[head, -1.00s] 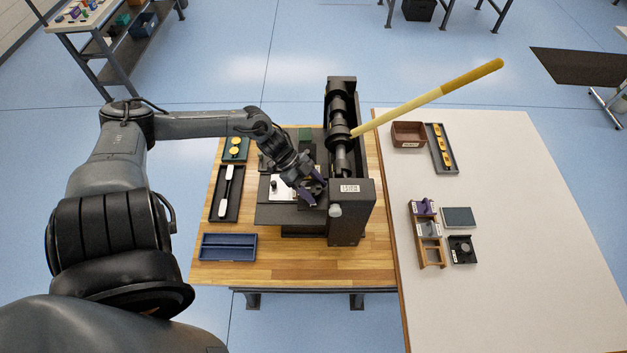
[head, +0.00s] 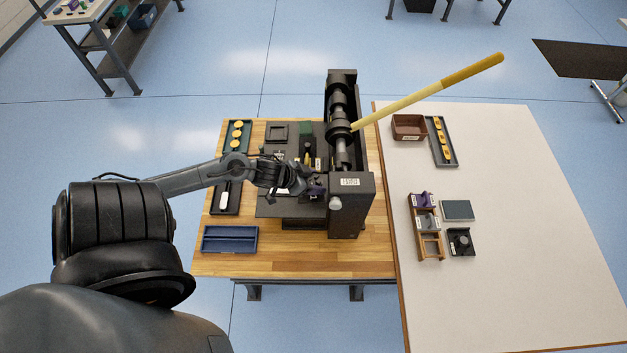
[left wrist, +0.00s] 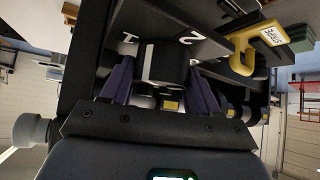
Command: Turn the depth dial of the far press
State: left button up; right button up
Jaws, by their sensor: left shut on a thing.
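The press (head: 350,215) is a dark machine on the wooden table, with a long yellow lever rising to the right. Its depth dial (left wrist: 162,65) is a black round knob with a white mark, beside white numerals 1 and 2 in the left wrist view. My left gripper (head: 318,191) is at the inner left side of the press column. In the left wrist view its purple fingers (left wrist: 162,88) are on both sides of the dial, shut on it. The head view hides the dial behind the gripper. My right gripper is not in view.
The yellow lever (head: 430,92) reaches over the white table (head: 530,290). A pale knob (head: 335,203) sticks out of the press front. A blue tray (head: 230,239) and a dark tray (head: 225,198) lie left of the press. The front of the wooden table is clear.

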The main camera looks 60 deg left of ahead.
pick_arm(q)
jog(key=n+y, duration=0.2)
jog(key=n, duration=0.1)
jog(key=shift+f+n+y, duration=0.1)
jog(key=shift+n+y, duration=0.2)
jog(key=shift+n+g+y+b, duration=0.5)
jog(key=shift+n+y, duration=0.4)
jog(key=shift+n, duration=0.2)
jog(key=shift+n+y, duration=0.3)
jog(key=shift+n, duration=0.1)
jog(key=o, duration=1)
jog(key=shift+s+d+r, duration=0.15)
jog(key=shift+s+r, duration=0.15)
jog(key=shift+r, duration=0.1)
jog(key=b+v, duration=0.2)
jog(key=v, duration=0.7)
jog(key=shift+s+d+r+b, duration=0.15)
jog(key=shift+s+r+b, duration=0.05)
jog(key=shift+r+b, duration=0.2)
